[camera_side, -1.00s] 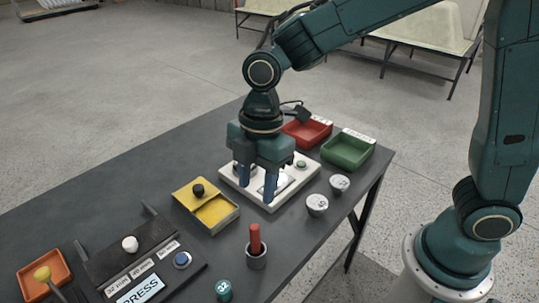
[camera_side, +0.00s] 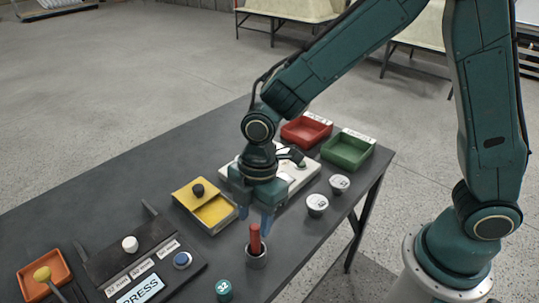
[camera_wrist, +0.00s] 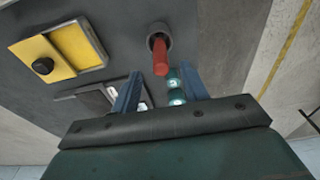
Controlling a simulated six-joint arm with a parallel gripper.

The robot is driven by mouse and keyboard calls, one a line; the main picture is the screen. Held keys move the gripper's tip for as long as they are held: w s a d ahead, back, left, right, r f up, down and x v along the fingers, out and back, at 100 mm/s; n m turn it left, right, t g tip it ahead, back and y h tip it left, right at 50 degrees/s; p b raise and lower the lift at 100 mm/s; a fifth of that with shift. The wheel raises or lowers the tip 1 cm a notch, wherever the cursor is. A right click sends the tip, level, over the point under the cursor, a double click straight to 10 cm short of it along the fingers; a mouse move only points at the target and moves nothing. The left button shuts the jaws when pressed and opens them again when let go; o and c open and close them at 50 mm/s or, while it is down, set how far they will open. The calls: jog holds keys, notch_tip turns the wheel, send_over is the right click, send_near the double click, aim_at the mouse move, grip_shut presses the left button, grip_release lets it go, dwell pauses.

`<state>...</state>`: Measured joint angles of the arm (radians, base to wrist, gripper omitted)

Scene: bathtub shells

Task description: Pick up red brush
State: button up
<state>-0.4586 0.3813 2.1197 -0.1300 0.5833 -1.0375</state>
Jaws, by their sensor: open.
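The red brush (camera_side: 255,238) stands handle up in a small grey cup (camera_side: 257,259) near the front edge of the table. My gripper (camera_side: 255,219) points down just behind and above the handle, with its blue fingers apart and nothing between them. In the wrist view, the red brush (camera_wrist: 160,57) leans out of the dark mouth of the cup (camera_wrist: 158,36), beyond the tips of my gripper (camera_wrist: 162,82) and apart from them. Its lower end is hidden in the cup.
A yellow box (camera_side: 207,209) is left of my gripper. A white panel (camera_side: 297,178) lies behind it, with two round cups (camera_side: 317,204) (camera_side: 340,183) to the right. A teal cylinder (camera_side: 224,290) stands in front left. Red (camera_side: 306,131) and green (camera_side: 347,151) trays are farther back.

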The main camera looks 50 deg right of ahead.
aim_at(255, 226)
jog(key=shift+a+f, duration=0.15)
jog(key=shift+f, duration=1.15)
jog(key=shift+a+f, duration=0.1)
jog(key=shift+f, duration=1.15)
grip_shut()
